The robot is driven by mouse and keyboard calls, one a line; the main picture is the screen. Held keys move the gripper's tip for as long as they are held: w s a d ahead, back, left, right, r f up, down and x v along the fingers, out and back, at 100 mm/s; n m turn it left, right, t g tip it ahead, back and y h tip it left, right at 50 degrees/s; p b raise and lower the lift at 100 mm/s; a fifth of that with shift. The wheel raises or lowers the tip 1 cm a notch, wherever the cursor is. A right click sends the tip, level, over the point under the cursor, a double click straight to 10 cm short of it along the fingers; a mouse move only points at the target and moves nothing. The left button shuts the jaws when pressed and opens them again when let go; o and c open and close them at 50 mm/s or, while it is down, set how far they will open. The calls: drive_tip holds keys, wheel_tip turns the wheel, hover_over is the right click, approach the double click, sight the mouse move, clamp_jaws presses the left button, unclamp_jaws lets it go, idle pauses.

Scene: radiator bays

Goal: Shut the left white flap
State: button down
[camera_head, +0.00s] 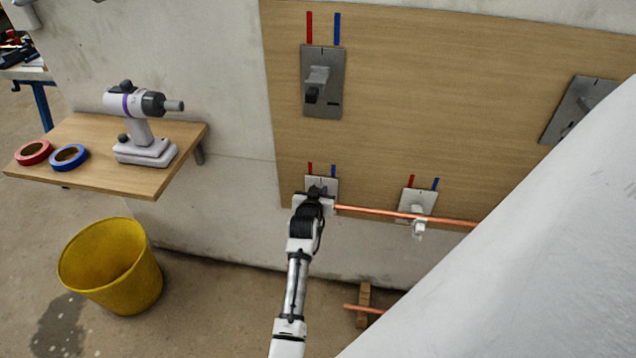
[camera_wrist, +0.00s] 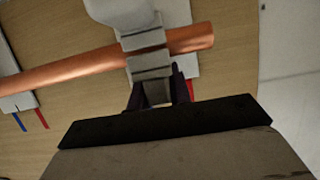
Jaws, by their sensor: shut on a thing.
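The left white flap (camera_wrist: 151,68) belongs to a small white valve on the copper pipe (camera_wrist: 75,73). In the wrist view my gripper's dark fingers (camera_wrist: 160,88) are closed around the flap's near end, with the pipe passing just beyond. In the head view my gripper (camera_head: 319,194) is at the left white plate (camera_head: 322,182) and hides most of that valve and its flap. Red and blue marks stand above the plate. The flap's exact angle to the pipe is hard to tell.
The second white valve (camera_head: 418,220) sits to the right on the same pipe. Larger grey valves (camera_head: 318,85) are higher on the wooden panel (camera_head: 450,80). A shelf (camera_head: 100,170) with a drill (camera_head: 140,120) and tape rolls, and a yellow bucket (camera_head: 110,265), are left.

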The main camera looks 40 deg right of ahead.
idle(0.3)
drive_tip(key=c, duration=1.3)
unclamp_jaws()
drive_tip(key=shift+d, duration=0.1)
drive_tip(key=b+v, duration=0.1)
drive_tip(key=v, duration=1.3)
drive_tip(key=shift+d+r, duration=0.1)
drive_tip(key=shift+r, duration=0.05)
